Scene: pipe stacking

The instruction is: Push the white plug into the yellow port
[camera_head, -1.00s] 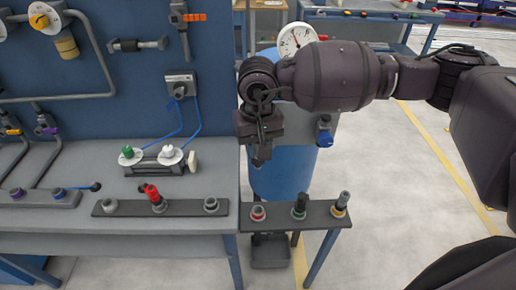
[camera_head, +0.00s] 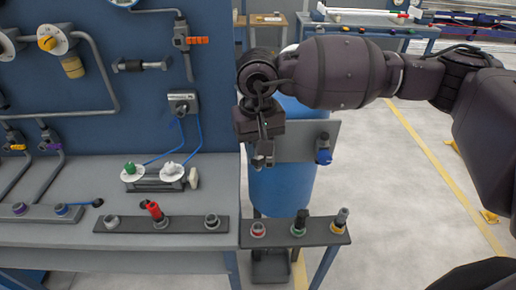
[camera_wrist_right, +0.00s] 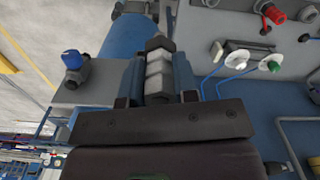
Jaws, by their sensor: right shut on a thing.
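My right gripper (camera_head: 263,158) hangs in front of the blue barrel, fingers down, above and behind the right-hand rack. In the right wrist view it is shut on a pale hexagonal piece (camera_wrist_right: 158,72) with a darker end, which I take for the white plug. In the head view the gripper mostly hides this piece. A yellow-ringed port (camera_head: 337,228) sits at the right end of the rack, below and right of my gripper and apart from it. A dark, grey-tipped piece (camera_head: 341,214) stands upright in that ring. My left gripper is not in view.
The dark rack (camera_head: 278,236) also has a red-ringed port (camera_head: 258,230) and a green-ringed port with a black plug (camera_head: 300,222). A blue-knobbed valve (camera_head: 323,156) on a grey panel stands right of my gripper.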

